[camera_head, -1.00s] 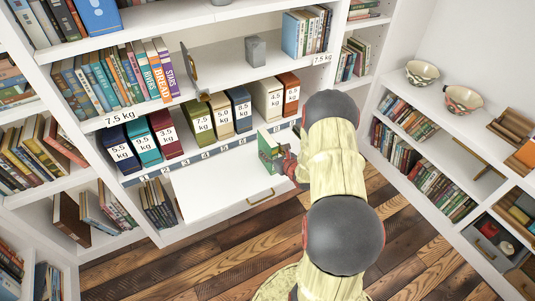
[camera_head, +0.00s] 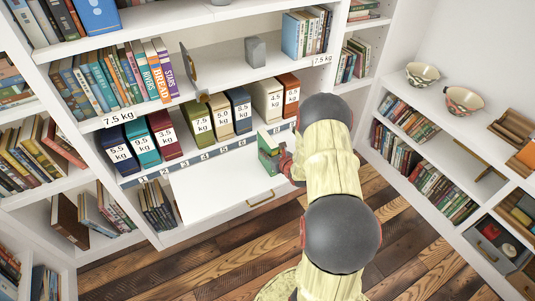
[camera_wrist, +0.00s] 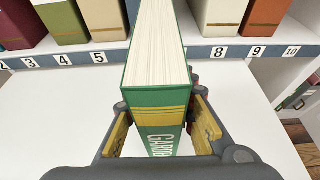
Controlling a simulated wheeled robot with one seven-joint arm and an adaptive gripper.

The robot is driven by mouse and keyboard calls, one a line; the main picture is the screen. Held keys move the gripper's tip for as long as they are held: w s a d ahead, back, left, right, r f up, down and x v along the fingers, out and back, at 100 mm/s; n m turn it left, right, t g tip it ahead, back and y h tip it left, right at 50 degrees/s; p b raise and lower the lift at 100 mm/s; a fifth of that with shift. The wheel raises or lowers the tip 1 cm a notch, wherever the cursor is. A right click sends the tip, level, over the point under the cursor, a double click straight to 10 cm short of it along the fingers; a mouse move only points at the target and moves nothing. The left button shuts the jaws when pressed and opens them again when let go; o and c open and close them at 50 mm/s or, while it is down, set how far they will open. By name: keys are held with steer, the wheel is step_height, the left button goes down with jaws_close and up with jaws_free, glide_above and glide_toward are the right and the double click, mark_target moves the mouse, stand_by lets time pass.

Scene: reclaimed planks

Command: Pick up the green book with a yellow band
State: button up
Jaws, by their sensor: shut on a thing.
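I cannot tell whether the book's lower edge touches the board.
The white board (camera_head: 222,198) is otherwise clear. Behind it, a shelf holds several weight-labelled boxes, such as the olive 7.5 kg box (camera_head: 198,122), above a numbered strip (camera_wrist: 160,53). A low bookcase with two bowls (camera_head: 463,101) stands at the right.

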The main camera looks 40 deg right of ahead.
mark_target(268, 144)
jaws_close()
steer(key=shift+r, duration=0.1)
stand_by(0.3)
steer(key=shift+r, duration=0.2)
step_height(268, 144, up, 3)
steer(key=shift+r+p, duration=0.15)
steer(key=shift+p, duration=0.85)
steer(key=s+d+r+p, duration=0.4)
steer(key=s+d+r, duration=0.3)
steer(key=d, duration=0.5)
steer(key=shift+s+r, duration=0.15)
steer(key=shift+r, duration=0.95)
